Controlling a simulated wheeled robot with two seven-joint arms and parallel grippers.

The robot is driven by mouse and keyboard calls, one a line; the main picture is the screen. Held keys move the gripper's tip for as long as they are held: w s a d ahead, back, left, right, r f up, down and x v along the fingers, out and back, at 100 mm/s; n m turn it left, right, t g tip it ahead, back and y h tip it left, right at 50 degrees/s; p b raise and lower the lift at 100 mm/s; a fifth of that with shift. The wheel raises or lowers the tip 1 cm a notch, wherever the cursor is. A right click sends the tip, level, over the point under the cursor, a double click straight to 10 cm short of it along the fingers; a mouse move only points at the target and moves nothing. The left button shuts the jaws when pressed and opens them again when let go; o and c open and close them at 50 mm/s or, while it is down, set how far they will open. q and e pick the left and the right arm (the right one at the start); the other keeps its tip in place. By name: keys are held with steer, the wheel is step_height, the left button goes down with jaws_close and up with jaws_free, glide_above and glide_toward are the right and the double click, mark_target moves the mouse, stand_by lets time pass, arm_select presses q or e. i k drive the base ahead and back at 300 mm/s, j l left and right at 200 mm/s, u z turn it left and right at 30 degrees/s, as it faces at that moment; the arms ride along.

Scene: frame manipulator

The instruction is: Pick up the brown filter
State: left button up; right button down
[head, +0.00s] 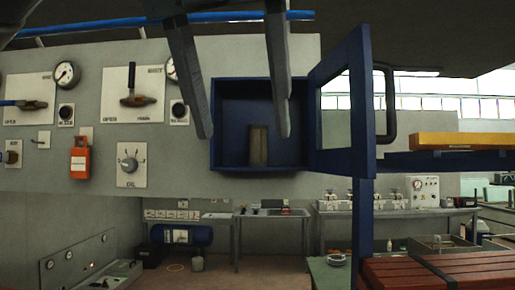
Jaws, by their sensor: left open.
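The brown filter (258,146) stands upright on the floor of a blue box-like cabinet (231,82) on the grey wall panel. The cabinet's blue framed door (361,100) is swung open to the right. My left gripper (246,136) comes down from the top of the head view, its two long dark fingers spread apart in front of the cabinet. The filter shows between the fingertips, with nothing held. How far the fingers are in front of the filter, I cannot tell. My right gripper is not in view.
The panel left of the cabinet carries gauges, handles, a dial plate (131,164) and an orange padlock-like tag (80,158). A blue post and a shelf with a yellow beam (470,140) stand right of the door. Brown slats (440,272) lie at lower right.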

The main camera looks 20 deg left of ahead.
mark_target(259, 133)
steer(key=i+j, duration=0.25)
steer(key=i, duration=0.25)
steer(key=i+j, duration=0.3)
steer(key=i, duration=0.2)
